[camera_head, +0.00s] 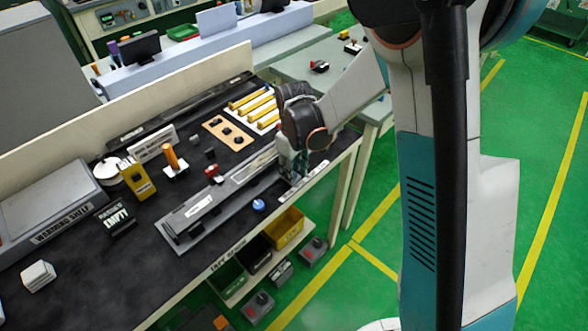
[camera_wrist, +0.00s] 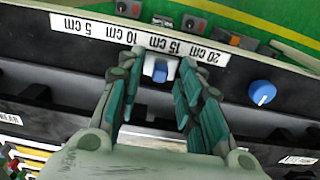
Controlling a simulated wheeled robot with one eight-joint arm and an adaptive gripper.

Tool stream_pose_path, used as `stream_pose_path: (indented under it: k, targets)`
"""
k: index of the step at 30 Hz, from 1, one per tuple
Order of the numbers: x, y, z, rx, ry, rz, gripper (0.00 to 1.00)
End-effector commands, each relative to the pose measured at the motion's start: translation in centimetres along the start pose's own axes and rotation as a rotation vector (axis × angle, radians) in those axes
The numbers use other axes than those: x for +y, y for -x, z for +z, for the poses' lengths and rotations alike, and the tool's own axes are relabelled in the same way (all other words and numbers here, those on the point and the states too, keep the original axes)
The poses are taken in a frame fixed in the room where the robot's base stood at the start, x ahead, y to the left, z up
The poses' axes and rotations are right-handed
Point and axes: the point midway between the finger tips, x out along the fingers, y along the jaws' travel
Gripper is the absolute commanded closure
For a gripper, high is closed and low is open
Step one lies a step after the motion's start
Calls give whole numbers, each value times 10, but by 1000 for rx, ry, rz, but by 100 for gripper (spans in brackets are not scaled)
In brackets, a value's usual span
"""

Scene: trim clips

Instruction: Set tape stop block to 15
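The tape stop block appears to be the small blue block on a light base (camera_wrist: 160,70) in the wrist view. It sits at the rail beside the ruler strip (camera_wrist: 140,38), close to the "15 cm" print; exact alignment is hard to tell. My gripper (camera_wrist: 160,75) is open, with one finger on each side of the block and visible gaps between. In the head view my gripper (camera_head: 293,165) is low over the right end of the long grey fixture (camera_head: 215,204), and the block is hidden there.
A blue round knob (camera_wrist: 262,92) with a white line stands right of my fingers; it also shows in the head view (camera_head: 258,205). Yellow bars (camera_head: 250,101) and an orange-handled tool (camera_head: 171,158) lie farther back. Bins (camera_head: 284,229) are below the bench edge.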

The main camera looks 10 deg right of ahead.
Motion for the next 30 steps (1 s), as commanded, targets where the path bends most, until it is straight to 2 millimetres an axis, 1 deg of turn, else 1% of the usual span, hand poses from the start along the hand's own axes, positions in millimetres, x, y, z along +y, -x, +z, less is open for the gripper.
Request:
stream_pose_path:
  k: [5, 8, 15, 21, 25, 30]
  targets:
    - [0, 7, 0, 0, 0, 0, 67]
    - [0, 21, 0, 0, 0, 0, 67]
    - [0, 69, 0, 0, 0, 0, 67]
    - [0, 103, 0, 0, 0, 0, 67]
    - [0, 115, 0, 0, 0, 0, 67]
    - [0, 120, 0, 0, 0, 0, 67]
